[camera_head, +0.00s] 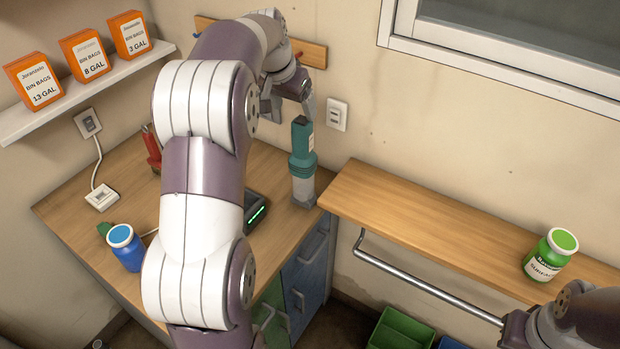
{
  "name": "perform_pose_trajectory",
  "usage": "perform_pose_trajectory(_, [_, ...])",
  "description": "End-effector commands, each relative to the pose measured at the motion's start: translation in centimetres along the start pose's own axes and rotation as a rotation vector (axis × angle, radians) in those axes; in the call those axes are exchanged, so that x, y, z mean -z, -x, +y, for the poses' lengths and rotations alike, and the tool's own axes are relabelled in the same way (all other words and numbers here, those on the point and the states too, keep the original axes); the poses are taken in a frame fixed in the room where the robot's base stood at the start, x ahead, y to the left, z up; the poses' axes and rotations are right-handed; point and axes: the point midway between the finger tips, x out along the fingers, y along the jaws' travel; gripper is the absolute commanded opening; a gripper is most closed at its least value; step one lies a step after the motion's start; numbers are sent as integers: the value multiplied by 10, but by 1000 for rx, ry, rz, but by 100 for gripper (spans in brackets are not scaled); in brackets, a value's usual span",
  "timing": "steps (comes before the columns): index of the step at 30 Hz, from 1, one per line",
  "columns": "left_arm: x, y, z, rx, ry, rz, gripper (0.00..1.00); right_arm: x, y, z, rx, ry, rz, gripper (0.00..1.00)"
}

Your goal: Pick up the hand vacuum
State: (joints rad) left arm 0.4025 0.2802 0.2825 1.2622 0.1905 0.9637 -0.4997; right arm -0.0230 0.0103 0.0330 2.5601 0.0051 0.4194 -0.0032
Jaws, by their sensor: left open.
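The hand vacuum (303,158), a teal body with a grey lower end, appears to stand upright near the right back edge of the wooden counter (88,228). My left arm reaches over the counter from the front. Its gripper (288,106) is open just above the vacuum's top; one finger overlaps the top in the picture, and I cannot tell whether it touches. My right arm shows only at the lower right corner, and its gripper is out of view.
A black device with a green light (256,212) sits beside the vacuum, partly behind my arm. A blue-lidded jar (126,248), a white socket box (102,197) and a red item (152,150) are on the counter. A green jar (550,255) stands on the right shelf (420,219).

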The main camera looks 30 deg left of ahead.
Motion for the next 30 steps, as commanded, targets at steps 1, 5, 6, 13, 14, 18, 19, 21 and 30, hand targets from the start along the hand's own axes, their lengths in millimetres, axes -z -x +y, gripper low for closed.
perform_pose_trajectory(1, [-3,-20,0,-2,0,-4,79,-2,-13,0,0,0,-1,0])
perform_pose_trajectory(5, [0,-41,1,-2,1,-4,79,0,-4,0,0,0,-1,0])
perform_pose_trajectory(6, [0,-46,1,-2,1,-3,79,0,-3,0,0,0,0,0])
perform_pose_trajectory(13, [5,-77,3,-3,0,-5,79,2,14,0,0,0,0,0])
perform_pose_trajectory(14, [6,-82,4,-2,0,-4,79,2,17,0,0,0,0,0])
perform_pose_trajectory(18, [6,-105,3,-1,0,-1,79,2,20,0,0,0,0,0])
perform_pose_trajectory(19, [5,-107,3,-1,-1,0,79,2,20,0,0,0,-1,0])
perform_pose_trajectory(21, [5,-109,3,-1,-1,0,79,2,19,0,0,0,-1,0])
perform_pose_trajectory(30, [5,-109,3,0,-1,1,27,2,18,0,0,0,-1,0])
